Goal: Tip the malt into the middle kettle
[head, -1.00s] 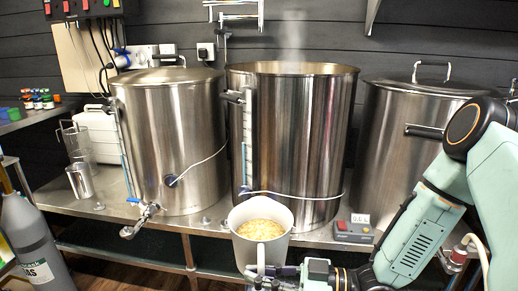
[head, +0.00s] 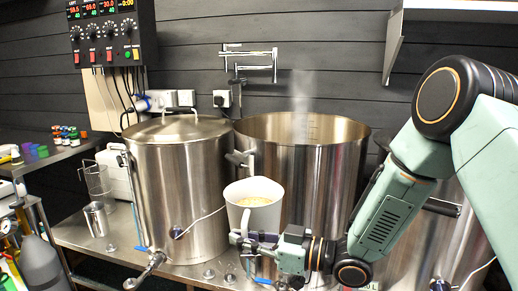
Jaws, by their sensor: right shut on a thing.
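The middle kettle (head: 322,180) is a tall steel pot with its top open and steam rising from it. A white jug (head: 262,216) holds pale malt (head: 254,201) and is upright in front of the kettle's left side, its rim below the kettle's rim. My right gripper (head: 243,240) is shut on the jug at its handle side. The jug hides part of the kettle's front. My left gripper is not in view.
A lidded steel kettle (head: 175,190) stands to the left, and another kettle (head: 447,230) is at the right, largely behind my right arm. A control box (head: 112,32) hangs on the wall. A wire basket (head: 97,181) and a metal cup (head: 96,220) stand at the left.

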